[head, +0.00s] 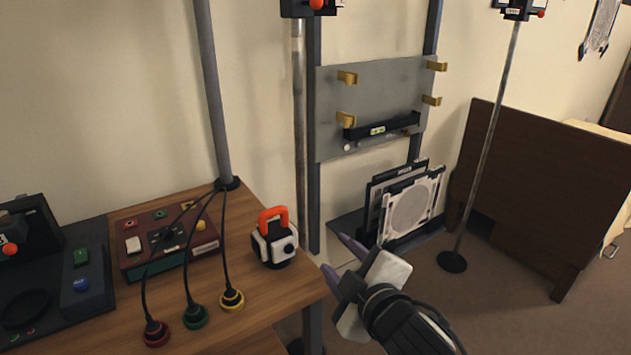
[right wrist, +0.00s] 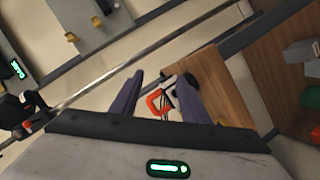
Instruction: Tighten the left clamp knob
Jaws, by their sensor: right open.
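My right gripper (head: 337,259) is open and empty, its purple fingers spread, in front of the wall frame and right of the table's corner. In the right wrist view, its fingers (right wrist: 160,82) stand apart. A grey wall plate (head: 385,88) carries gold brackets and a black bar with a green level (head: 378,129). A small pale round knob (head: 347,147) sits under the bar's left end; I cannot tell surely whether it is the left clamp knob. Another, darker knob-like part (head: 406,132) is by the right end. The gripper is apart from and below both.
A red-handled white device (head: 274,240) stands at the wooden table's (head: 262,298) right corner. A red control box (head: 165,238) and cabled plugs (head: 195,315) are left of it. A white-framed panel (head: 410,207) stands on a low shelf. Metal poles (head: 300,130) rise nearby. Brown board (head: 545,180) at right.

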